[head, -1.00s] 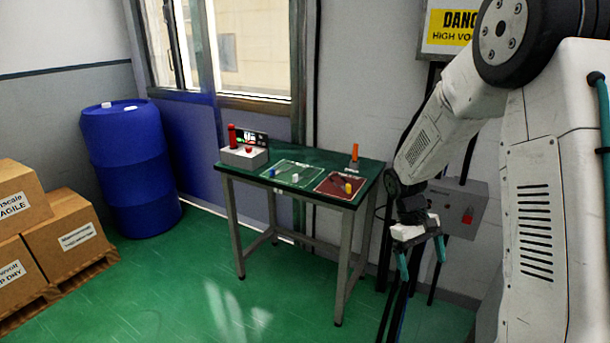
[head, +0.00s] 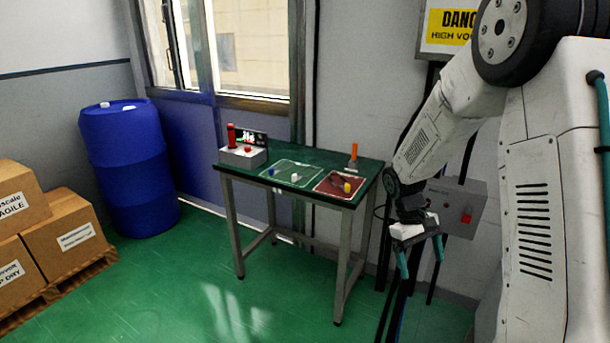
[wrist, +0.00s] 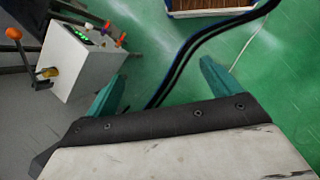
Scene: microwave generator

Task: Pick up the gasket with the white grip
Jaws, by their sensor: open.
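A small white grip (head: 295,177) stands on the green mat (head: 312,170) on the table, and I take it for the gasket's. The gasket itself is too small to make out. A blue piece (head: 271,171) is on the same mat to its left, and a yellow piece (head: 347,187) is on the red mat (head: 328,190). My gripper (head: 421,262) is open and empty, fingers pointing down, to the right of the table and apart from it. Its teal fingers also show in the wrist view (wrist: 162,80), with green floor between them. The white grip is not recognisable there.
A grey box with a red cylinder (head: 231,134) stands at the table's left end, an orange upright piece (head: 354,151) at the back right. A wall box (head: 462,208) is behind my gripper. Green floor in front of the table is clear; a blue barrel (head: 128,165) stands left.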

